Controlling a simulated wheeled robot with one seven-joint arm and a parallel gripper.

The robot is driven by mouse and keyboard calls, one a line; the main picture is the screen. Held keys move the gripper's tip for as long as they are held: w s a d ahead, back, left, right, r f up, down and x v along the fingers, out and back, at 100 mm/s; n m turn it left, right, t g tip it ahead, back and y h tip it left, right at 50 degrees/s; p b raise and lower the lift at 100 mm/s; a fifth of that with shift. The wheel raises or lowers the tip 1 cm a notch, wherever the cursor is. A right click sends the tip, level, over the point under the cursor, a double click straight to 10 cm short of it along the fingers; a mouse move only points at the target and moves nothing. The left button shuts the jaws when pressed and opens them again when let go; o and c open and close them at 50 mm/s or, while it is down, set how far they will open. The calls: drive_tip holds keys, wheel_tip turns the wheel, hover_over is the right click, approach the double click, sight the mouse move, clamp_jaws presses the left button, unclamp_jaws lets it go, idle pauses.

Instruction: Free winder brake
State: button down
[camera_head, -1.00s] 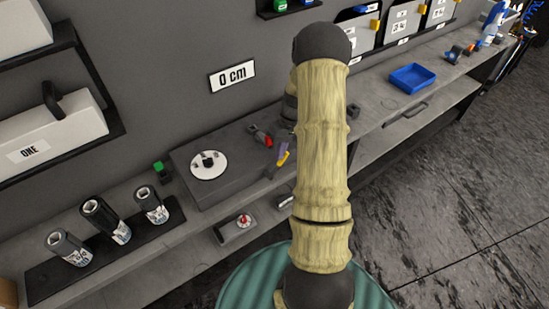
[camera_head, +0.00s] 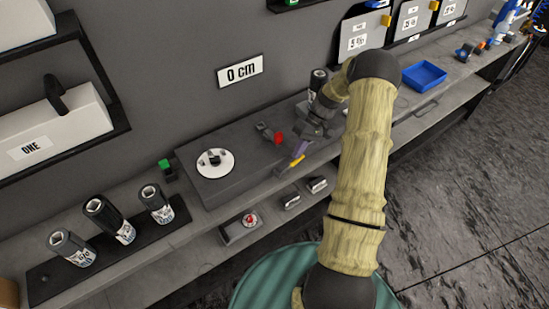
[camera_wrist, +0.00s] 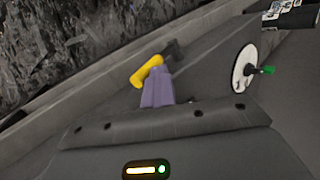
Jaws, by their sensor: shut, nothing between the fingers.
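The winder is a dark grey box (camera_head: 235,184) on the bench with a white disc (camera_head: 214,169) on top. A small dark lever with a red end (camera_head: 278,137) sits at its right end and looks like the brake; its exact setting is too small to tell. In the wrist view my gripper (camera_wrist: 152,84) points at a dark part (camera_wrist: 172,50) behind the yellow tip; the disc (camera_wrist: 243,68) is to the right.
A small box with a red knob (camera_head: 249,220) is on the bench's front face. A blue tray (camera_head: 424,74) lies at the right.

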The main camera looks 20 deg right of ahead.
drive_tip(key=shift+d+f, duration=0.15)
drive_tip(key=shift+d, duration=0.1)
drive_tip(key=w+d+r, duration=0.1)
drive_tip(key=d+r, duration=0.1)
drive_tip(key=r, duration=0.3)
drive_tip(key=w+d+r, duration=0.1)
drive_tip(key=d+r, duration=0.1)
drive_tip(key=r, duration=0.4)
drive_tip(key=shift+w+r, duration=0.2)
drive_tip(key=shift+w, duration=0.15)
drive_tip(key=shift+a, duration=0.15)
idle(0.3)
drive_tip(key=s+a+r+t+h, duration=0.1)
drive_tip(key=s+a+r+h, duration=0.15)
drive_tip(key=a, duration=0.35)
drive_tip(key=s+a+r+h, duration=0.1)
drive_tip(key=s+a+h, duration=0.1)
drive_tip(key=s+a, duration=0.25)
drive_tip(key=s+a+r+t+h, duration=0.1)
drive_tip(key=s+a+t, duration=0.1)
drive_tip(key=s+a, duration=0.2)
drive_tip(key=s+a+r+m+t+h, duration=0.1)
drive_tip(key=s+a+t, duration=0.1)
drive_tip(key=s, duration=0.6)
drive_tip(key=shift+s+a, duration=0.3)
drive_tip(key=shift+a, duration=0.6)
